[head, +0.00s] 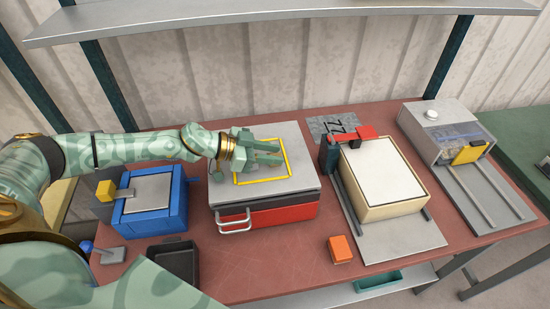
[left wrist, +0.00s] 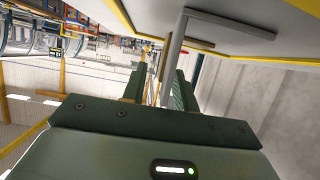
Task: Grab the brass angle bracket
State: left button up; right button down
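My left gripper (head: 281,153) is low over the yellow square outline (head: 287,148) on the grey top of a red-fronted box (head: 300,191). Its two fingers are apart. In the left wrist view the left gripper (left wrist: 158,88) shows a gap between its fingers, with a light grey angled bar (left wrist: 172,55) in line with it; I cannot tell what this bar is or whether it is touched. My right gripper is not in view.
A blue box (head: 150,205) stands left and a black tray (head: 173,262) in front of it. An orange block (head: 340,250) lies at the front. A cream box (head: 383,180) and a grey machine (head: 430,125) stand right. A shelf (head: 250,14) runs above.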

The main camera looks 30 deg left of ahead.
pick_arm(q)
jog(key=shift+s, duration=0.1)
jog(key=shift+c, duration=0.3)
grip_shut()
